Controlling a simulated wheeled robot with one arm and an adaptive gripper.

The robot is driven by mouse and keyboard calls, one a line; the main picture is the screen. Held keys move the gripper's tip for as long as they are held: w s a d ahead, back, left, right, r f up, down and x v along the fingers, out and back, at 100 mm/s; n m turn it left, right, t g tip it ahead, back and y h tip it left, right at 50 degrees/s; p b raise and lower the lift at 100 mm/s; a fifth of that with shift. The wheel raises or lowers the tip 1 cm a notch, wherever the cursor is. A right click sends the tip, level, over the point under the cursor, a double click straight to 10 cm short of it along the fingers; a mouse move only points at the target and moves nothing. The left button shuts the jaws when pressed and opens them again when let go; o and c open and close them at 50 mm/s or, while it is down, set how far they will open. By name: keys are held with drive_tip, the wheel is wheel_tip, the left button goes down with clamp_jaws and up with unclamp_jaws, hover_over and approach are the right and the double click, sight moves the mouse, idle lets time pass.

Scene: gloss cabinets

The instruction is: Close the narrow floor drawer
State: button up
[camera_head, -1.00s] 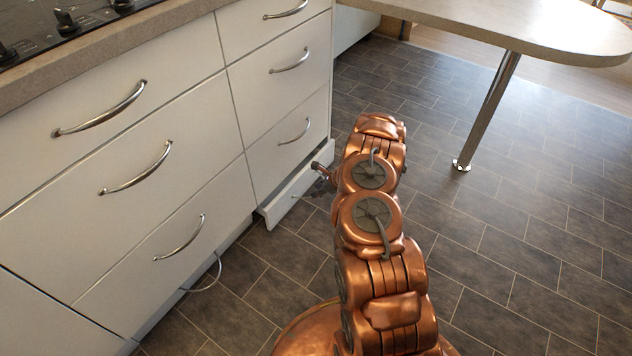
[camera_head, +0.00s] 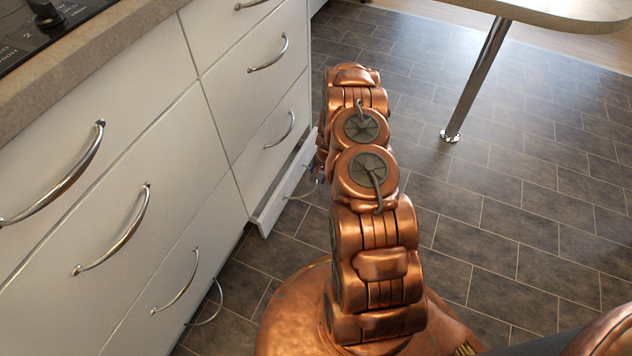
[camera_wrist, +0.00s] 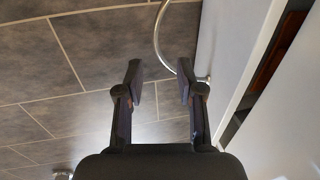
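The narrow floor drawer (camera_head: 271,212) is a low white drawer at the foot of the right-hand cabinet column, in the head view. It sticks out a little from the cabinet. In the wrist view its white front (camera_wrist: 232,45) runs along the right, with a curved metal handle (camera_wrist: 158,35) and a dark gap behind it. My gripper (camera_wrist: 160,75) is open and empty in the wrist view. Its fingers are apart, with the right finger near the handle's lower end; I cannot tell whether they touch. In the head view my arm hides most of the gripper.
White drawers with curved handles (camera_head: 120,232) line the left under a counter (camera_head: 75,75). A lower handle (camera_head: 207,305) sits near the floor. A metal table leg (camera_head: 475,80) stands at the upper right. The dark tiled floor (camera_head: 510,220) right of my arm is open.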

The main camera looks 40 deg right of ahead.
sight(315, 185)
drive_tip(key=f, duration=0.1)
drive_tip(key=f+b, duration=0.1)
drive_tip(key=f, duration=0.1)
drive_tip(key=w+f, duration=0.1)
drive_tip(key=f, duration=0.1)
drive_tip(key=shift+a+f, duration=0.25)
drive_tip(key=shift+a, duration=0.1)
clamp_jaws()
drive_tip(key=shift+w, duration=0.1)
idle(0.3)
